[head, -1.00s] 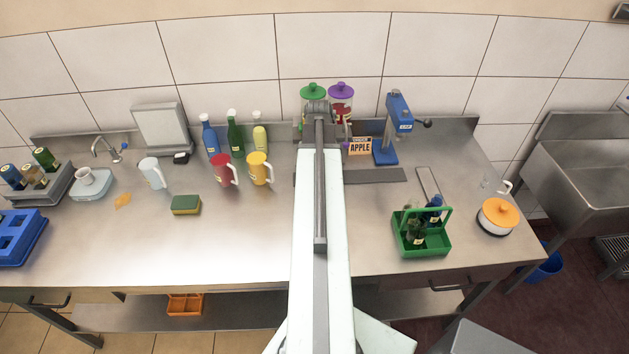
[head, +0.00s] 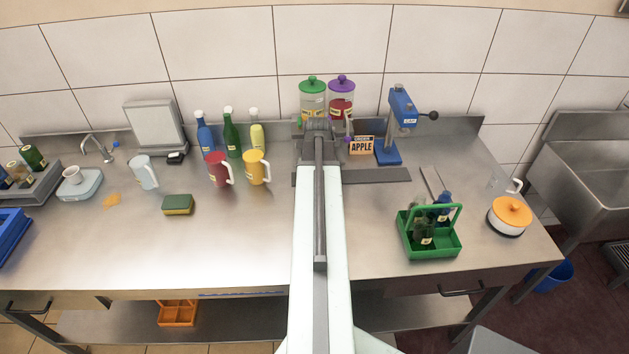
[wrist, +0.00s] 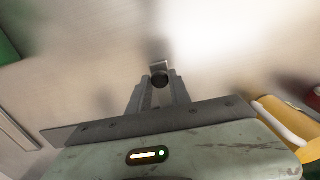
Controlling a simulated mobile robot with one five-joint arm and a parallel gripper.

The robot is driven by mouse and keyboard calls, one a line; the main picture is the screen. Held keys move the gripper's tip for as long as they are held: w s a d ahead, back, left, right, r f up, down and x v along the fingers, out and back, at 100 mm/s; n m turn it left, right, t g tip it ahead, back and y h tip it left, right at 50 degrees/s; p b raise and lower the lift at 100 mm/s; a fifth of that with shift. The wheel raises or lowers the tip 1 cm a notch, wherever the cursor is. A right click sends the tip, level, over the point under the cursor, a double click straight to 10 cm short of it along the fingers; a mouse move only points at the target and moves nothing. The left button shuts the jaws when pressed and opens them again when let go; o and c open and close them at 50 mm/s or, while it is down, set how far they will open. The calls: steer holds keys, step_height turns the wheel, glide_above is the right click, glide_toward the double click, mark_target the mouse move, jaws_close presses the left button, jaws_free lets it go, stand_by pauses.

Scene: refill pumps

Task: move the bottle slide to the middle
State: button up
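I cannot clearly make out the bottle slide. A long dark grey strip (head: 376,175) lies on the counter in front of the pump jars, its middle hidden behind my arm. The green-lidded jar (head: 312,100) and purple-lidded jar (head: 341,105) stand behind it. In the head view my arm reaches straight forward over the counter and hides my fingertips. In the wrist view my gripper (wrist: 160,72) shows its two fingers close together at mid-picture.
The yellow mug (head: 257,168) and red mug (head: 218,170) stand left of my arm. The blue press (head: 402,110) and apple sign (head: 361,146) are at the right. A green caddy (head: 431,248) holds bottles near the front edge. The front left counter is mostly clear.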

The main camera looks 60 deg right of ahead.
jaws_close()
steer(key=shift+s+d, duration=0.6)
steer(key=shift+s, duration=0.2)
steer(key=shift+s+d, duration=0.55)
steer(key=shift+s, duration=0.3)
steer(key=shift+s+d, duration=0.6)
steer(key=shift+s, duration=0.2)
steer(key=shift+s+d, duration=0.1)
steer(key=shift+s+d, duration=1.15)
steer(key=shift+s, duration=0.45)
steer(key=shift+s+d, duration=1.1)
steer(key=shift+s, duration=0.45)
steer(key=shift+s+d, duration=1.15)
steer(key=shift+s, duration=0.55)
steer(key=shift+s+d, duration=0.25)
steer(key=shift+s, duration=0.05)
